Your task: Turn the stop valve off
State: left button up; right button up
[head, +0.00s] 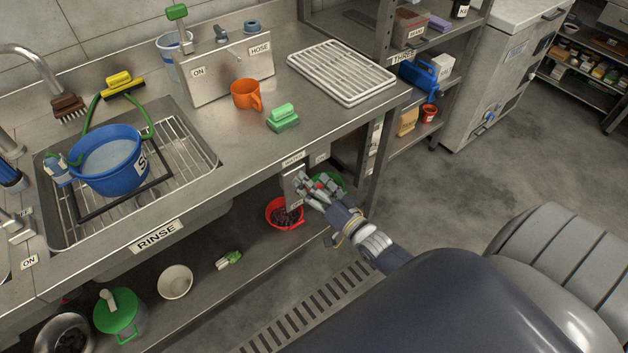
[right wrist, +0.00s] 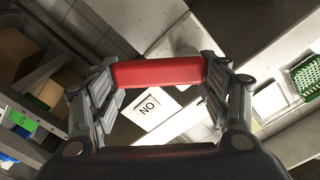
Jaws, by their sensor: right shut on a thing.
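The stop valve has a red handle (right wrist: 158,72), a short bar that spans between my fingers in the right wrist view. A white ON label (right wrist: 147,108) shows just beyond it. In the head view my right gripper (head: 318,186) is at the front of the sink counter, next to a grey metal plate (head: 291,188) under the counter edge. The gripper is shut on the red handle, with a finger at each end. In the head view the fingers largely hide the handle. My left gripper is not in view.
A red bowl (head: 284,213) stands on the lower shelf beside the gripper, and a green basket (head: 336,181) is behind it. The counter edge (head: 228,183) lies to the left. Open floor (head: 480,180) is on the right.

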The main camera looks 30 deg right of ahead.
jog(key=m, duration=0.3)
jog(key=f+m, duration=0.1)
jog(key=shift+a+f+m+b, duration=0.1)
jog(key=shift+a+m+b, duration=0.2)
jog(key=shift+b, duration=0.05)
jog(key=m, duration=0.1)
jog(key=m+b, duration=0.1)
jog(key=m, duration=0.1)
jog(key=a+m, duration=0.1)
jog(key=m, duration=0.1)
jog(key=shift+a+f, duration=0.1)
jog(key=shift+f, duration=0.25)
jog(key=shift+m, duration=0.3)
jog(key=o, duration=1.5)
jog(key=shift+o, duration=0.2)
jog(key=shift+s+f, duration=0.1)
jog(key=shift+s, duration=0.05)
jog(key=s, duration=1.1)
jog(key=shift+s+d, duration=0.35)
jog(key=shift+d, duration=0.05)
